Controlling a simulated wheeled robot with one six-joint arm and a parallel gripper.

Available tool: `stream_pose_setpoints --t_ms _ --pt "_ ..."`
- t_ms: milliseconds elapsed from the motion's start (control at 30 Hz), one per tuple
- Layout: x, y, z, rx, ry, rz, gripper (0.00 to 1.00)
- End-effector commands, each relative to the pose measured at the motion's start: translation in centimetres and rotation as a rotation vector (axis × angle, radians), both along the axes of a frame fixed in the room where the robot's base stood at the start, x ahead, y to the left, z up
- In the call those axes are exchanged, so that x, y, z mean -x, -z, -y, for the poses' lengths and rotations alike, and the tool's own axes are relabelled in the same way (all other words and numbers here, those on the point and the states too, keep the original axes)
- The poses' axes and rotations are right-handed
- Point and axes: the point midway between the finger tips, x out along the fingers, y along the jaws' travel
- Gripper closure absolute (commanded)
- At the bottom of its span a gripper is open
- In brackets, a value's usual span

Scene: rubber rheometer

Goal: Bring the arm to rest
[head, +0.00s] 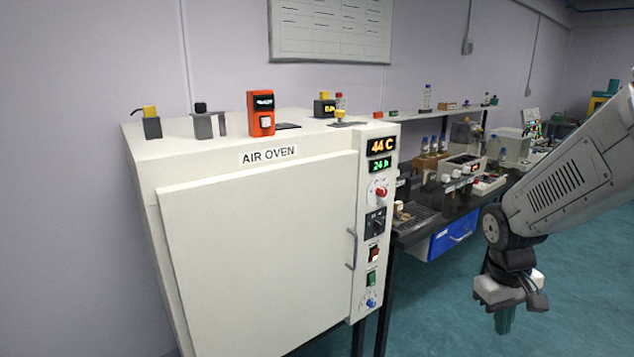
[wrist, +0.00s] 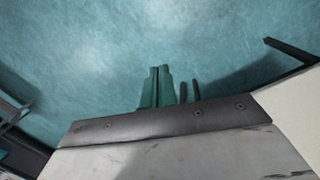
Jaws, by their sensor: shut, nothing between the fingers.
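My arm comes in from the right edge of the head view and bends down at its grey wrist. My gripper (head: 504,322) hangs at its lower end, pointing down over the teal floor, to the right of the air oven. In the wrist view the green fingers of my gripper (wrist: 157,75) lie together, shut, with nothing seen between them. Only floor shows beyond the fingertips. My gripper touches nothing that I can see.
A white air oven (head: 260,250) with its door shut stands at the left, reading 44 C. Small devices stand on its top, among them an orange one (head: 261,113). A dark bench (head: 425,232) with lab items and a blue drawer (head: 453,236) runs behind. The floor (head: 580,290) at right is clear.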

Motion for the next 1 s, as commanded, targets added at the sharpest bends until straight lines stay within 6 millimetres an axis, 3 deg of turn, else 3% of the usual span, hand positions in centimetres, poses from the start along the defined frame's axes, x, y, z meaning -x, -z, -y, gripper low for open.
stream_pose_setpoints --t_ms 100,300,500,767,1000 --pt "5.0 -3.7 -2.2 -0.028 0.098 -0.031 1.0" --pt "12.5 -8.1 -5.6 -0.084 0.201 -0.056 1.0" --pt "17.6 -10.8 -8.0 -0.138 0.201 0.015 1.0" --pt "19.2 -13.2 -8.7 -0.154 0.156 0.163 1.0" --pt "19.3 -13.5 -8.8 -0.155 0.149 0.178 1.0"
